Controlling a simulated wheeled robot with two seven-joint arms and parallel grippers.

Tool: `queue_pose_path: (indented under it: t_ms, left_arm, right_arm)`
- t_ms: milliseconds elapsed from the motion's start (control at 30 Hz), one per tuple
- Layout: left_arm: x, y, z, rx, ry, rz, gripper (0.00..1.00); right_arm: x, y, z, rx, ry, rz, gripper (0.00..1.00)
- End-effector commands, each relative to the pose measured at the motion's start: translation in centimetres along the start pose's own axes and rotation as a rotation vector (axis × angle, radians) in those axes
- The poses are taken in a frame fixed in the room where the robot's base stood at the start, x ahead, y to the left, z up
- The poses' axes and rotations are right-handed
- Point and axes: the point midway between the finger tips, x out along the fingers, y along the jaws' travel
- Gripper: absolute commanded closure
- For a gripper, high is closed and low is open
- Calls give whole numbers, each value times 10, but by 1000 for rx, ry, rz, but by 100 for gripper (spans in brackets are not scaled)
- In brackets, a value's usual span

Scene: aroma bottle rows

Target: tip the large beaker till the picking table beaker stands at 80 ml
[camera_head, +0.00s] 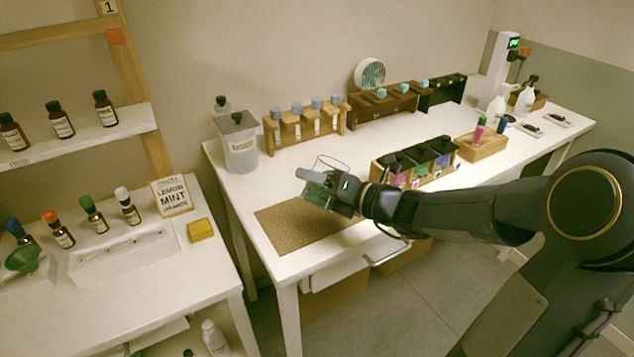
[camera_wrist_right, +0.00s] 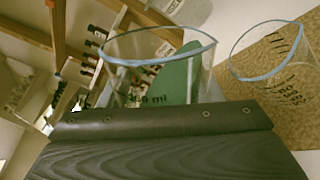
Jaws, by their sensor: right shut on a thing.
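My right gripper (camera_head: 322,180) is shut on a clear glass beaker (camera_wrist_right: 125,75), the large one, above the cork mat (camera_head: 285,228) on the white table. Its blue-edged rim and a partly readable ml marking show in the right wrist view, with a green patch visible through the glass. I cannot tell whether that is liquid. A second clear beaker (camera_wrist_right: 291,75), the picking table beaker, stands on the mat beside it in the wrist view. Its liquid level cannot be read. In the head view the two beakers overlap behind my gripper. My left gripper is not in view.
A lidded clear container (camera_head: 240,150) and a wooden rack of blue-capped bottles (camera_head: 306,124) stand behind the mat. A dark-bottle box (camera_head: 415,165) is close to my right arm. A lower table at left holds capped bottles and a yellow sponge (camera_head: 201,230). The mat's front is clear.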

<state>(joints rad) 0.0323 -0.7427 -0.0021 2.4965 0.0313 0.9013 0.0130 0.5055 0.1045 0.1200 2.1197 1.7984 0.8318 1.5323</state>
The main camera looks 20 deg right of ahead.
Motion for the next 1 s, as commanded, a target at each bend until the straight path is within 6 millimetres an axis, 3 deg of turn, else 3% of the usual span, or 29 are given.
queue_pose_path:
  t_ms: [1000]
  left_arm:
    - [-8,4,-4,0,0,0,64]
  right_arm:
    - [0,2,1,31,4,1,71]
